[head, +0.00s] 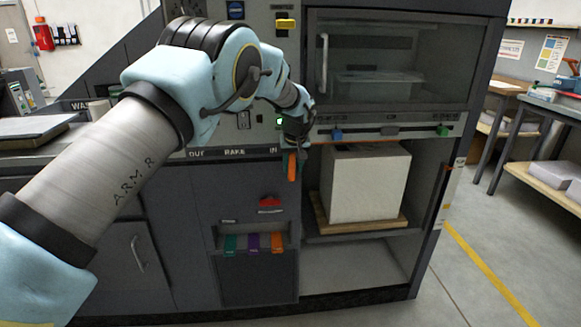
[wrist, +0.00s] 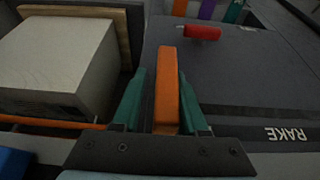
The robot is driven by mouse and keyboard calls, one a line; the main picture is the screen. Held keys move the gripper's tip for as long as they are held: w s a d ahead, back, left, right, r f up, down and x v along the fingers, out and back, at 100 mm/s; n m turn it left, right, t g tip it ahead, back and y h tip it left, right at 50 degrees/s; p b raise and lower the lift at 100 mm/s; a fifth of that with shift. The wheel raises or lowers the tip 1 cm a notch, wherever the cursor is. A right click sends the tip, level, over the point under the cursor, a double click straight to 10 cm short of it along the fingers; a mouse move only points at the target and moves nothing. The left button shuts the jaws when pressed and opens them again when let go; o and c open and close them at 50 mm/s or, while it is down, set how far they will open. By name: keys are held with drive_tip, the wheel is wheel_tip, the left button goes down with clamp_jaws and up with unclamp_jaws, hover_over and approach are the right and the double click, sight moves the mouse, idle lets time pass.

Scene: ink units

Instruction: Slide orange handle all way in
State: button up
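The orange handle (head: 292,166) hangs at the right end of the slot labelled OUT, RAKE and IN, close to the IN label (head: 273,150). In the wrist view the orange handle (wrist: 167,88) stands between the two green fingers of my gripper (wrist: 161,98). A finger lies on each side of it. The right finger looks very near or touching, and a narrow gap seems to show at the left one. I cannot tell whether they press on it. In the head view my gripper (head: 296,138) is partly hidden behind my wrist.
A white block (head: 367,185) on a wooden pallet (head: 360,215) fills the open bay right of the handle. A red handle (head: 270,204) and green, purple and orange tabs (head: 278,243) sit lower on the panel. A glazed cabinet (head: 390,65) is above the bay.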

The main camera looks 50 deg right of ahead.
drive_tip(key=shift+o, duration=1.4)
drive_tip(key=shift+s, duration=0.1)
drive_tip(key=shift+o, duration=0.2)
drive_tip(key=b+v, duration=0.2)
drive_tip(key=v, duration=0.8)
drive_tip(key=shift+a+r, duration=0.1)
drive_tip(key=shift+r, duration=0.3)
